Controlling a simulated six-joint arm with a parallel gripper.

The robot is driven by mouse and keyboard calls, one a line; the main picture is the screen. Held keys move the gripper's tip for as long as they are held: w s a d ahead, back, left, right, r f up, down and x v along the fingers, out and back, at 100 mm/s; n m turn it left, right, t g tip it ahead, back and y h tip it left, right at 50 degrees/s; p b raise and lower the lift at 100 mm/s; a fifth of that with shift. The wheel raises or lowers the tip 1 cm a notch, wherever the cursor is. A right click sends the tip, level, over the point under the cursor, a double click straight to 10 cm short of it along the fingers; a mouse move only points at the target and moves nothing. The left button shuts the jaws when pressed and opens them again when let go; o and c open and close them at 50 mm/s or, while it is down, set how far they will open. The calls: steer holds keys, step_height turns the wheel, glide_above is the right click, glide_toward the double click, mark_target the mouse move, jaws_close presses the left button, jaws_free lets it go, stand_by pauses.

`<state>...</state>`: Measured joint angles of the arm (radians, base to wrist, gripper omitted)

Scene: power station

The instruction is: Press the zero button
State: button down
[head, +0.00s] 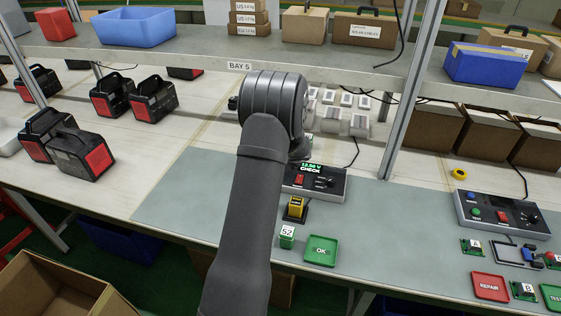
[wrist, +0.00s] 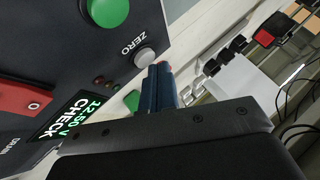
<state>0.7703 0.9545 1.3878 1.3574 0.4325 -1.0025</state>
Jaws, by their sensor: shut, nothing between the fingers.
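The zero button is a round pale grey button (wrist: 144,57) beside the white word ZERO on the dark panel of the meter box, in the wrist view. My gripper (wrist: 163,68) is shut and empty. Its blue fingertips appear just beside the button; I cannot tell whether they touch it. A large green button (wrist: 108,11) lies farther along the panel. The meter box (head: 328,184) shows in the head view with a green display reading 12.50 V CHECK. My arm hides the zero button and the gripper's fingers there.
A yellow block (head: 296,207), a green block marked 52 (head: 287,237) and a green OK tray (head: 321,250) stand in front of the box. A red switch plate (wrist: 28,100) is on the panel. A shelf post (head: 408,95) rises to the right.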

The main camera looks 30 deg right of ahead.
steer(key=shift+f, duration=0.45)
stand_by(0.6)
steer(key=shift+r, duration=0.85)
steer(key=shift+r, duration=2.55)
steer(key=shift+f, duration=0.1)
steer(key=shift+r, duration=2)
steer(key=shift+f, duration=0.1)
